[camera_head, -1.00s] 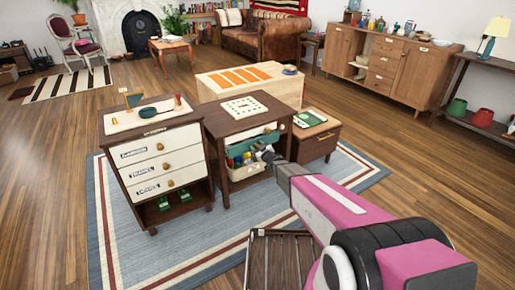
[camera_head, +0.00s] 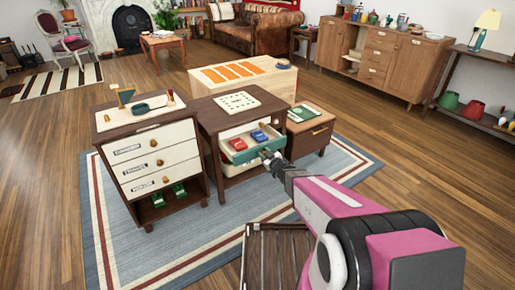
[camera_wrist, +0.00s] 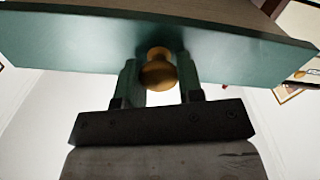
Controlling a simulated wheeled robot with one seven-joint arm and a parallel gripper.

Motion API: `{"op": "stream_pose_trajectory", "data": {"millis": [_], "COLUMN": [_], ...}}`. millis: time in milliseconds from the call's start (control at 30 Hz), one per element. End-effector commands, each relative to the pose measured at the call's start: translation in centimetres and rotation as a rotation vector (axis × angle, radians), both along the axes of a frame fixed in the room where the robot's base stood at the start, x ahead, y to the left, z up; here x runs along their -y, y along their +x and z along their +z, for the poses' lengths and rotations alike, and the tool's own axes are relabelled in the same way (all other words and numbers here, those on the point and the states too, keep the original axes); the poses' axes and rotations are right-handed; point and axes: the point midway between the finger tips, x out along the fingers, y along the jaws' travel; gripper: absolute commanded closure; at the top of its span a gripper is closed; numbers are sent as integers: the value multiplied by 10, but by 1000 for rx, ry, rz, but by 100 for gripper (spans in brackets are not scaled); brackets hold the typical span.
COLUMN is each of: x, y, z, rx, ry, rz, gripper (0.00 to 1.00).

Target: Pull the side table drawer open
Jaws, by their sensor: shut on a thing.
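The side table (camera_head: 213,118) is dark brown and stands in the middle of the rug. Its drawer (camera_head: 236,154) stands out from the body, with a teal front and pale inside. A red item (camera_head: 237,144) and a blue item (camera_head: 260,136) lie in the drawer. My gripper (camera_head: 272,160) is at the drawer front. In the wrist view the teal drawer front (camera_wrist: 90,45) spans the top, and a round brass knob (camera_wrist: 158,74) sits between the two fingers of my gripper, which is shut on it.
A cabinet (camera_head: 128,165) with white drawers stands close on the left. A low brown table (camera_head: 318,137) stands close on the right, and a wooden chest (camera_head: 285,86) behind. A slatted dark crate (camera_head: 278,262) is on the floor in front. Bare rug (camera_head: 225,218) lies before the table.

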Motion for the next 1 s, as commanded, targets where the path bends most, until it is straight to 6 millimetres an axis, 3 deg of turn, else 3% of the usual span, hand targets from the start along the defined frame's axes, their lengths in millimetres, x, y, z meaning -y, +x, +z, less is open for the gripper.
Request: {"op": "stream_pose_trajectory", "data": {"millis": [100, 400, 967, 1000], "x": [16, 41, 46, 46], "y": [-26, -61, -69, -69], "z": [2, 1, -1, -1], "rx": [-1, -1, 0, 0], "ry": [-1, -2, -2, -2], "rz": [-2, -1, 1, 1], "gripper": [100, 100, 100, 59]}}
